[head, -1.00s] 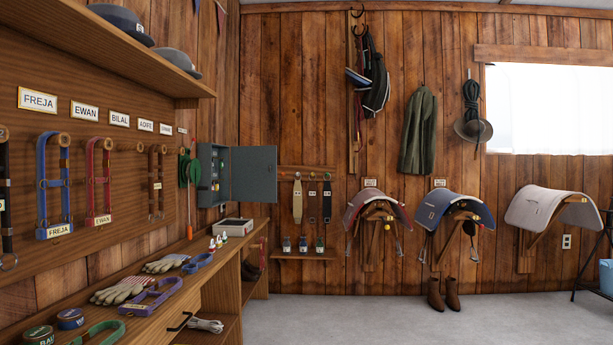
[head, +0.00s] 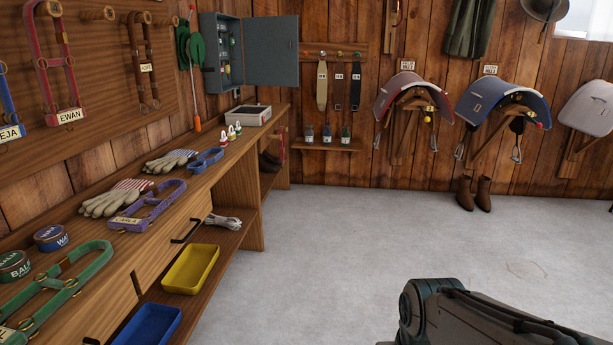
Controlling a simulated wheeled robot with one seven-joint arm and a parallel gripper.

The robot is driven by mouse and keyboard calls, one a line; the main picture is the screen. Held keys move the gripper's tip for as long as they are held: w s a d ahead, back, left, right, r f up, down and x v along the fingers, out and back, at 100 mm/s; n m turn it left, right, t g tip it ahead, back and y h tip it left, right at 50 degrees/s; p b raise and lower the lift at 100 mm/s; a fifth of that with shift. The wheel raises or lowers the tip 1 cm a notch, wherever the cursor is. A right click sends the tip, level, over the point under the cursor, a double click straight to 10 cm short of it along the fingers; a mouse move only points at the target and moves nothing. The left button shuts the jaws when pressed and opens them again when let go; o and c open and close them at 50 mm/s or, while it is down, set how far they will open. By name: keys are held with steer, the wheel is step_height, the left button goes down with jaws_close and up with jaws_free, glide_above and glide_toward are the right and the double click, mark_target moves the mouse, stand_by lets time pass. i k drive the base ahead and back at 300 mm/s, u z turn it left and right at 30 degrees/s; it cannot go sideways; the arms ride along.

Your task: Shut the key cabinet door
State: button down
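The grey key cabinet (head: 221,62) hangs on the left wall above the far end of the wooden bench. Its door (head: 271,52) stands wide open, swung out to the right. Keys or tags hang inside, too small to make out. Part of my arm shows at the bottom right of the head view, well apart from the cabinet. My gripper is not in view.
The wooden bench (head: 165,203) runs along the left wall, with gloves (head: 104,203), halters, tins and a white box (head: 248,116) on it. A yellow tray (head: 190,270) sits on the shelf below. The grey floor (head: 330,240) is clear in the middle.

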mark_target(269, 60)
steer(key=i, duration=6.35)
steer(key=u, duration=0.3)
steer(key=i, duration=0.2)
steer(key=u, duration=3)
